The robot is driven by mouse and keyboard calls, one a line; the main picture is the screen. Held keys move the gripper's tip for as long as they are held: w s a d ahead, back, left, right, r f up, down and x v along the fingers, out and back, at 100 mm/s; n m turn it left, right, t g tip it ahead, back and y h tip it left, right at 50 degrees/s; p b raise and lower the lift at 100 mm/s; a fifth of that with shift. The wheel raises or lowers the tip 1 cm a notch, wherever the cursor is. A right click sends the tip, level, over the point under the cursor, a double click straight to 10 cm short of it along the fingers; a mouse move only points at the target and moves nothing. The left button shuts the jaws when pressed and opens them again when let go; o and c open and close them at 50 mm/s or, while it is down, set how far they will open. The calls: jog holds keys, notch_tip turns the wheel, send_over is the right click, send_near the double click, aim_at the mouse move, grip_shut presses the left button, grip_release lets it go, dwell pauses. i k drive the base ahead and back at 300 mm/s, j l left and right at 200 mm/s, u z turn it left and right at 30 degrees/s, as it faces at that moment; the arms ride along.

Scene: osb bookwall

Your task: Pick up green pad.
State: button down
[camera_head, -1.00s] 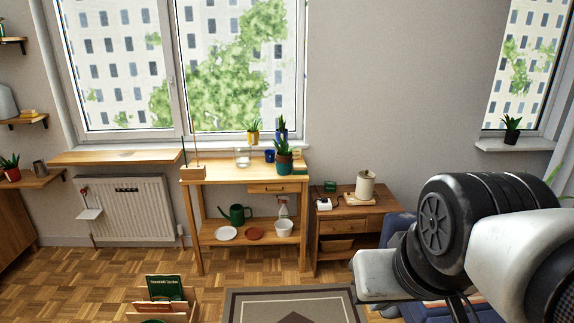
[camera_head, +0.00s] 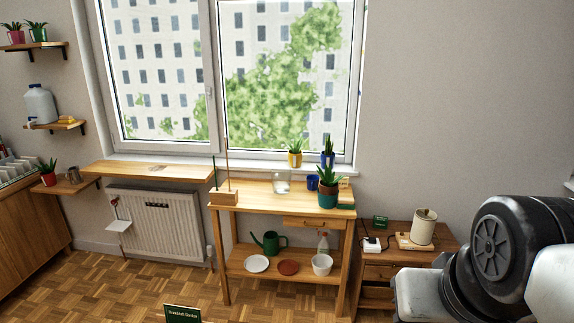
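A flat green item (camera_head: 346,206) lies at the right end of the wooden bench top (camera_head: 258,188), partly behind a teal pot (camera_head: 328,199) with a plant. A small dark green box-like item (camera_head: 380,222) stands at the back of the low wooden cabinet (camera_head: 440,236) to the right. I cannot tell for sure which of these, if either, is the green pad. Part of my arm fills the lower right corner, in front of the cabinet. My gripper's fingers are not in view.
The bench also holds a glass jar (camera_head: 281,182), a blue cup (camera_head: 312,182) and a wooden block with sticks (camera_head: 224,198). A green watering can (camera_head: 269,243) is on its lower shelf. A radiator (camera_head: 157,222) stands left; parquet floor (camera_head: 100,285) there is clear.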

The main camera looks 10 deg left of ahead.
aim_at(343, 203)
jog(key=i, duration=2.8)
